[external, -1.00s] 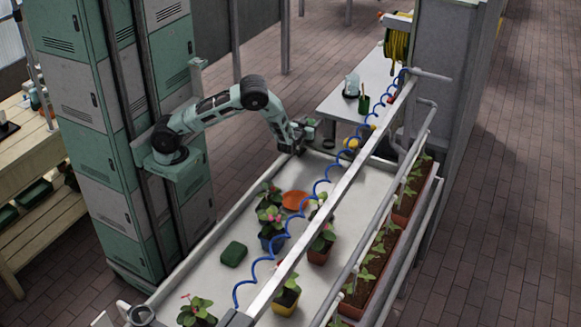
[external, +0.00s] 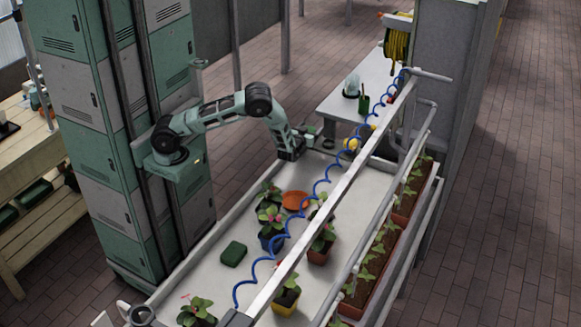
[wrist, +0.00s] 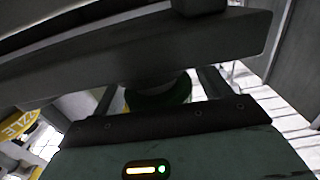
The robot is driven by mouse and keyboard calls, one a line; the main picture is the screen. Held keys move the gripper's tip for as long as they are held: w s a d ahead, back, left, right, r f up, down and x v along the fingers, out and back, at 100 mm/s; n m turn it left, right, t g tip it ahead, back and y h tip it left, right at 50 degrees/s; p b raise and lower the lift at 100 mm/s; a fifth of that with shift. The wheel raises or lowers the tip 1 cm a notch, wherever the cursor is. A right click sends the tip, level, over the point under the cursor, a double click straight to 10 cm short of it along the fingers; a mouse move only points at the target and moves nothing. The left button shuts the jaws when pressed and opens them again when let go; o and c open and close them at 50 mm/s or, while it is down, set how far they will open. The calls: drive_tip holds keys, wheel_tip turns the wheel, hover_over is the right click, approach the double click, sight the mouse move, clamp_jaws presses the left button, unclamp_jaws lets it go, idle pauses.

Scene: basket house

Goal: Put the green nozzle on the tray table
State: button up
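The tray table (external: 222,281) is the long pale trough with potted plants, in front of my arm. My gripper (external: 322,141) is at its far end in the external view, small and reaching right past my wrist. In the wrist view a round green thing (wrist: 160,98), possibly the green nozzle, shows between two grey rods. A dark grey bar hides much of it. I cannot tell whether my fingers are touching it or how far apart they are. A yellow piece with lettering ending "ZZLE" (wrist: 18,122) is at the left of the wrist view.
On the tray stand several potted plants (external: 270,240), an orange dish (external: 295,201) and a dark green block (external: 233,254). A blue coiled hose (external: 262,258) and a metal rail (external: 318,229) run along it. A grey side table (external: 335,107) stands beyond.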

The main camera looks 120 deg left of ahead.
drive_tip(key=shift+r+p, duration=0.1)
drive_tip(key=shift+p, duration=0.3)
drive_tip(key=d+r+m+t+h+b, duration=0.25)
drive_tip(key=d+h, duration=0.35)
drive_tip(key=d, duration=0.6)
drive_tip(key=d+r+m+t+h+b, duration=0.1)
drive_tip(key=d+m+t+h, duration=0.15)
drive_tip(key=d+h, duration=0.65)
drive_tip(key=s+d+r+m+g+h, duration=0.1)
drive_tip(key=s+d+r+m+g, duration=0.1)
drive_tip(key=s+d, duration=0.4)
drive_tip(key=s+d+r+m+g+h, duration=0.1)
drive_tip(key=s+d+m+g, duration=0.2)
drive_tip(key=s, duration=1)
drive_tip(key=d, duration=0.2)
drive_tip(key=shift+d+r, duration=0.35)
drive_tip(key=shift+d, duration=0.05)
drive_tip(key=shift+o, duration=0.4)
drive_tip(key=shift+a, duration=0.1)
